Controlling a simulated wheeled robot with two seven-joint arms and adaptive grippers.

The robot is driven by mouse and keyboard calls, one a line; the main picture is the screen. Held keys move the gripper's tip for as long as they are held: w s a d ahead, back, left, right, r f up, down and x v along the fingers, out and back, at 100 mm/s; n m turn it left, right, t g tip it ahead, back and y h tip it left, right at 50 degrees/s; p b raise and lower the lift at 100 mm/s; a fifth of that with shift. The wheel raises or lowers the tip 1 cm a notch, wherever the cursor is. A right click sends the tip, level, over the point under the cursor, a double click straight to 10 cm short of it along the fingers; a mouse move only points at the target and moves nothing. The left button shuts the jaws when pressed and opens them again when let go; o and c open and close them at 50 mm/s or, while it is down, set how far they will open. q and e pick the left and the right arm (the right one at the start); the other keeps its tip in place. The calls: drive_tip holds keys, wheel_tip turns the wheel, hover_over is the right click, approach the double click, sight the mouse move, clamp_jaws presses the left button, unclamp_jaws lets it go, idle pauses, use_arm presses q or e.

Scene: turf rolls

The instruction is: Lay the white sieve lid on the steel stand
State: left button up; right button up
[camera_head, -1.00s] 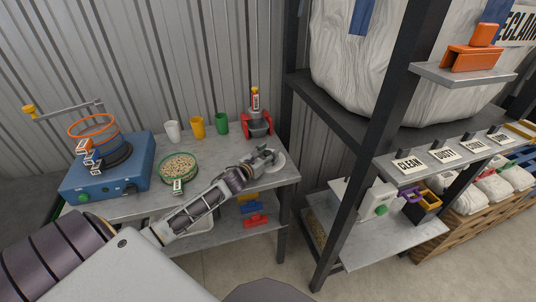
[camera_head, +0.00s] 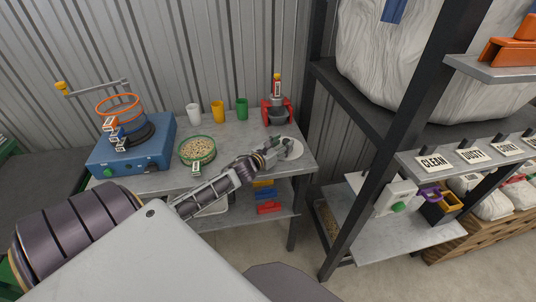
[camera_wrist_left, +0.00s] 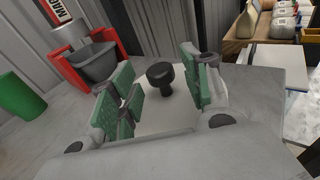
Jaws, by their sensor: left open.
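The white sieve lid (camera_head: 294,150) lies flat at the right end of the grey worktable. In the left wrist view the lid (camera_wrist_left: 150,115) shows as a pale disc with a black knob (camera_wrist_left: 160,76). My left gripper (camera_head: 279,149) is over the lid. In the left wrist view its green-padded fingers (camera_wrist_left: 157,66) are open, one on each side of the knob, with gaps on both sides. The fingers hide part of the lid. I cannot tell which thing is the steel stand. My right gripper is not in view.
A red holder with a grey cup (camera_head: 278,110) stands behind the lid. Several coloured cups (camera_head: 218,112), a green-rimmed sieve (camera_head: 198,150) and a blue machine (camera_head: 130,155) are further left. A dark shelf post (camera_head: 385,150) rises on the right.

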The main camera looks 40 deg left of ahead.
use_arm(q)
drive_tip(key=shift+s+a+r, duration=0.1)
drive_tip(key=shift+s+r, duration=0.05)
drive_tip(key=shift+s, duration=1.3)
drive_tip(key=shift+s+r, duration=0.2)
drive_tip(key=shift+s, duration=1.2)
drive_tip(key=shift+s+a+r, duration=0.1)
drive_tip(key=shift+s+r, duration=0.05)
drive_tip(key=shift+s, duration=1.3)
drive_tip(key=shift+s, duration=0.1)
